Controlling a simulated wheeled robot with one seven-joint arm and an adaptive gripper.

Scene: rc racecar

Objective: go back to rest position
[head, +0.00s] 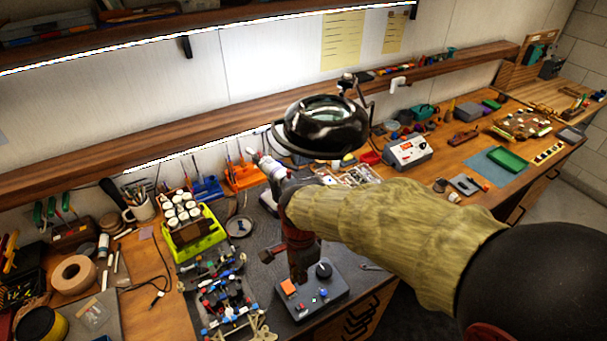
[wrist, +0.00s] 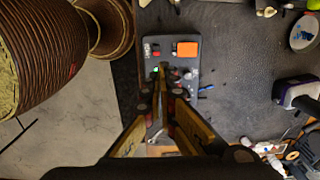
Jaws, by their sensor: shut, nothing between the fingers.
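My gripper (head: 299,274) points down over the dark mat, at the back left edge of a grey control box (head: 325,297) with an orange button and a black knob. In the wrist view, my gripper's fingertips (wrist: 163,70) meet over the same box (wrist: 185,72). The fingers are shut and hold nothing. I cannot tell whether the tips touch the box. My arm, in a tan sleeve, reaches in from the right and hides part of the bench.
A partly built car chassis (head: 228,300) lies left of the box. A lime-green rack of white jars (head: 197,238) stands behind it. A black magnifier lamp (head: 325,125) hangs above my wrist. A grey power supply (head: 408,152) and a green tray (head: 508,159) stand farther right.

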